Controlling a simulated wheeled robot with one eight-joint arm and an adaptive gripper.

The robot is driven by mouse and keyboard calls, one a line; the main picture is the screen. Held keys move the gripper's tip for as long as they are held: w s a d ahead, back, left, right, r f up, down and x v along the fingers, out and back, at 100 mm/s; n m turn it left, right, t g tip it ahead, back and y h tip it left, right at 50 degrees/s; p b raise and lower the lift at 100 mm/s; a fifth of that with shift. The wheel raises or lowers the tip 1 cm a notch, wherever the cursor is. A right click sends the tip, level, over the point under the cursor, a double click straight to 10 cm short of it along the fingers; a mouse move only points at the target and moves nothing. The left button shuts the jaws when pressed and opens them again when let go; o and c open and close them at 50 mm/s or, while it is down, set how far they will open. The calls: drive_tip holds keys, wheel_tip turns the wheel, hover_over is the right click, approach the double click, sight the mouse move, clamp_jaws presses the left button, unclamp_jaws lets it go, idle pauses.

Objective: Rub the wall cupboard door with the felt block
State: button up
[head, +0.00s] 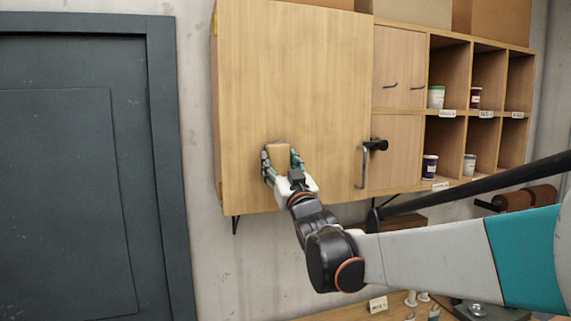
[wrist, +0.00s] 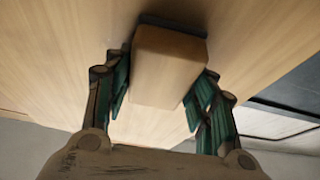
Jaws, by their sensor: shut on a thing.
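The wall cupboard door (head: 310,80) is a large, pale wooden panel with a metal bar handle (head: 366,167) at its lower right. It also fills much of the wrist view (wrist: 60,45). My gripper (head: 282,160) is at the lower left part of the door, shut on the felt block (head: 277,154). In the wrist view the block (wrist: 168,65) is a tan wooden piece with a dark felt layer at its far end, held between the two green-padded fingers (wrist: 160,100). The dark felt side faces the door and seems to touch it. The contact face itself is hidden.
Open shelves (head: 451,65) with several small jars and labels stand right of the door, beside smaller cupboard doors (head: 398,65). A dark knob (head: 376,145) sticks out near the handle. A dark grey door (head: 75,170) is at left. A workbench (head: 350,312) lies below.

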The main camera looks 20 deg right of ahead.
sight(300, 144)
drive_tip(key=shift+s+a+r+p, duration=0.1)
drive_tip(key=shift+a+r+p, duration=0.95)
drive_tip(key=shift+a+r, duration=0.6)
drive_tip(key=shift+d+f, duration=0.15)
drive_tip(key=shift+d, duration=1.5)
drive_tip(key=shift+d+f, duration=0.1)
drive_tip(key=shift+d, duration=1.5)
drive_tip(key=shift+d+b, duration=0.35)
drive_tip(key=shift+d, duration=1.55)
drive_tip(key=shift+a, duration=5.3)
drive_tip(key=shift+s, duration=0.1)
